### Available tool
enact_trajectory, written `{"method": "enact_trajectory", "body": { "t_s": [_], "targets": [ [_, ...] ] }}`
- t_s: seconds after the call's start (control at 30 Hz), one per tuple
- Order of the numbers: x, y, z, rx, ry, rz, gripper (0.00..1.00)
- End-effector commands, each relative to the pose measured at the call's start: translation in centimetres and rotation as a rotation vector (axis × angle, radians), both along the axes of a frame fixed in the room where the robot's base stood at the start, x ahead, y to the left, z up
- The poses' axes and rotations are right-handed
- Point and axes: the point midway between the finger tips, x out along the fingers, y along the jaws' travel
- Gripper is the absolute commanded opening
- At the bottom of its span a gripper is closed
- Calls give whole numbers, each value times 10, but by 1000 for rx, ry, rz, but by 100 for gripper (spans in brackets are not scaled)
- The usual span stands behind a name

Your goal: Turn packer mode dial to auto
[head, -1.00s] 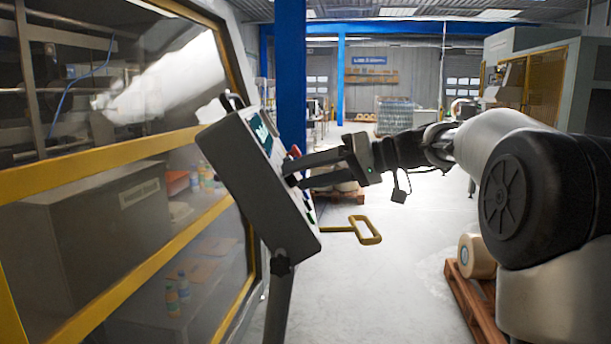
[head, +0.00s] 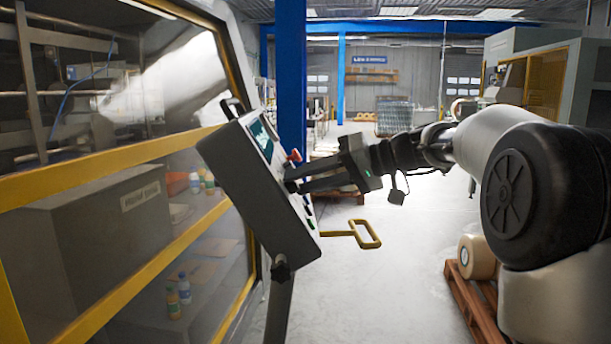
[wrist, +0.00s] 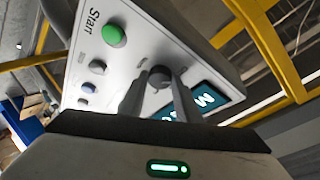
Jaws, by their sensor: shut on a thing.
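The packer's grey control box (head: 245,185) stands tilted on a post at centre left in the head view. Its panel also shows in the wrist view (wrist: 135,62), with a green Start button (wrist: 113,36) and a lit screen (wrist: 203,101). The dark round mode dial (wrist: 159,77) sits between these two. My gripper (wrist: 160,92) is shut on the dial, one finger on each side. In the head view my gripper (head: 291,182) reaches the panel from the right; the dial is hidden there. I cannot read the dial's setting.
A yellow-framed glass guard (head: 120,165) stands behind the box on the left. A red knob (head: 295,155) is just above my fingers. A yellow handle (head: 366,234) sticks out below. A pallet with a roll (head: 478,257) lies at lower right. The floor between is clear.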

Motion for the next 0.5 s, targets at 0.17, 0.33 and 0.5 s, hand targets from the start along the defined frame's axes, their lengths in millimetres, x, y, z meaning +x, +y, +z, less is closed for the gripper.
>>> {"method": "enact_trajectory", "body": {
  "t_s": [0.17, 0.33, 0.5],
  "targets": [
    [-1, 1, 8, -6, 135, -77, 8],
    [-1, 1, 11, -10, 276, -161, 8],
    [-1, 3, 13, -13, 417, -240, 8]
  ]
}}
